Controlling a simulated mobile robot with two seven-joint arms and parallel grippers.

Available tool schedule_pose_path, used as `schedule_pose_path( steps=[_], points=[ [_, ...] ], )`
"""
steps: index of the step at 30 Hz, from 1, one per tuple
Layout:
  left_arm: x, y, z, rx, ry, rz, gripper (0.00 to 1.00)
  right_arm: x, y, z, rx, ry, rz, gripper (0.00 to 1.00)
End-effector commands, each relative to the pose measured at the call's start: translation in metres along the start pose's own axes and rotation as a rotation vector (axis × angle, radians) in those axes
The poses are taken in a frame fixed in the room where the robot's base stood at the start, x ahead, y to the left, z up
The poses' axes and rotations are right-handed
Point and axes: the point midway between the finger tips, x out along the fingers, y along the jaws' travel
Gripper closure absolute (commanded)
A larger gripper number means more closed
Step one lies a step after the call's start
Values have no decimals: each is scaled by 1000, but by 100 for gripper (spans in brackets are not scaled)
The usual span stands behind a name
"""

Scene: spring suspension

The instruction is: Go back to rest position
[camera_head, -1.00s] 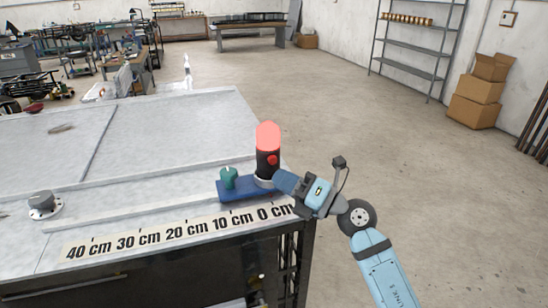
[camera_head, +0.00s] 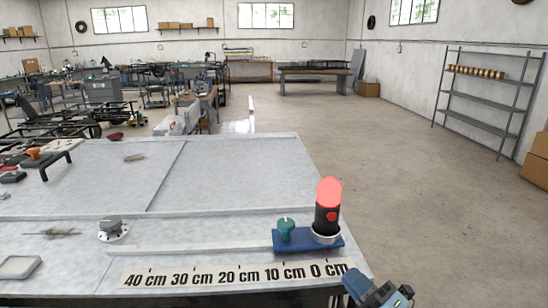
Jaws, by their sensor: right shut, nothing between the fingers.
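My right gripper (camera_head: 356,282) is at the bottom edge, just beyond the table's near right corner. It is light blue with dark parts, shut and empty, and cut off by the frame. A red-domed black device (camera_head: 327,215) with a red button stands upright on a blue base plate (camera_head: 300,242) near that corner. A green knob (camera_head: 286,228) stands on the same plate. The gripper appears apart from the device and plate, lower and to the right. My left gripper is not in view.
The grey table (camera_head: 230,180) carries a centimetre scale (camera_head: 230,275) along its front edge and a round grey knob (camera_head: 110,228) at left. A shallow tray (camera_head: 18,267) lies at the left. Open floor (camera_head: 400,190) is to the right, with a metal shelf (camera_head: 490,95) beyond.

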Motion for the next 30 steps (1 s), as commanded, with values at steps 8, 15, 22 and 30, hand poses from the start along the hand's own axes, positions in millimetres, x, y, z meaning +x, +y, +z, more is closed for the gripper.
schedule_pose_path(
  steps=[8, 15, 22, 30],
  points=[
    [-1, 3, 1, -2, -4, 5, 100, -121, -121, -6, 789, -515, -127, 100],
    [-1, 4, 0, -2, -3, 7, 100, -229, -209, -62, 1286, -899, -351, 100],
    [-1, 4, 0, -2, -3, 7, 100, -267, -233, -94, 1455, -1025, -446, 100],
    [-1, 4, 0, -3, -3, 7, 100, -267, -233, -95, 1462, -1028, -449, 100]
  ],
)
